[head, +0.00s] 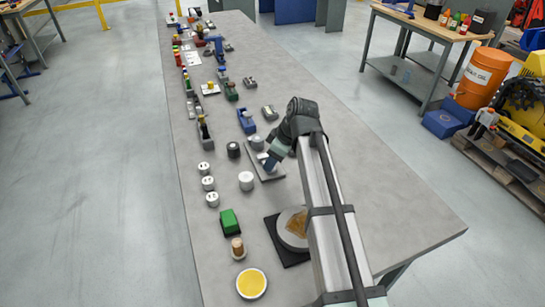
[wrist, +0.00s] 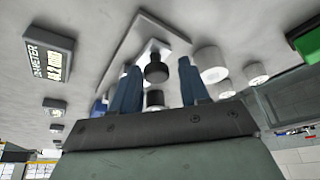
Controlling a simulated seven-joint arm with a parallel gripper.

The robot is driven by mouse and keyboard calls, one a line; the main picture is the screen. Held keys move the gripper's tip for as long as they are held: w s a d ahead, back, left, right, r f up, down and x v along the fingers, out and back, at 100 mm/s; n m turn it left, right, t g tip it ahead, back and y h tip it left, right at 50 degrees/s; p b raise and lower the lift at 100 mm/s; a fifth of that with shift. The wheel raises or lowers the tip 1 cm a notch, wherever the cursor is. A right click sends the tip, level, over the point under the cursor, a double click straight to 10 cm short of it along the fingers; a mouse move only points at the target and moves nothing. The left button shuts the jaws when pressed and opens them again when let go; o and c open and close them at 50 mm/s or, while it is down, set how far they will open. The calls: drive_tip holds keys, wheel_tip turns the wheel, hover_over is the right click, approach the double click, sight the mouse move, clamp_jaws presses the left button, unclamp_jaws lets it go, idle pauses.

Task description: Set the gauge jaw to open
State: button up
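The likely gauge is a grey plate (head: 275,176) on the bench, carrying a pale block and a grey cylinder (head: 257,142); it also shows in the wrist view (wrist: 178,33). In the wrist view a dark round knob (wrist: 156,71) stands by the pale block on this plate. I cannot tell which part is the jaw or how it is set. My gripper (wrist: 158,66) has its two blue fingers apart, with the knob appearing between them and gaps on both sides. In the head view my gripper (head: 268,164) is low over the plate, and the arm partly hides it.
A diameter display (wrist: 48,57) stands at the left in the wrist view. A green block (head: 229,221) and a round pad (head: 292,228) are nearer. The bench's right side is clear.

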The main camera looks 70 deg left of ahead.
drive_tip(key=shift+o, duration=0.8)
drive_tip(key=shift+a, duration=0.1)
drive_tip(key=shift+r, duration=0.15)
drive_tip(key=v, duration=1.3)
drive_tip(key=shift+r, duration=0.25)
drive_tip(key=shift+w+f, duration=0.1)
drive_tip(key=shift+w, duration=0.1)
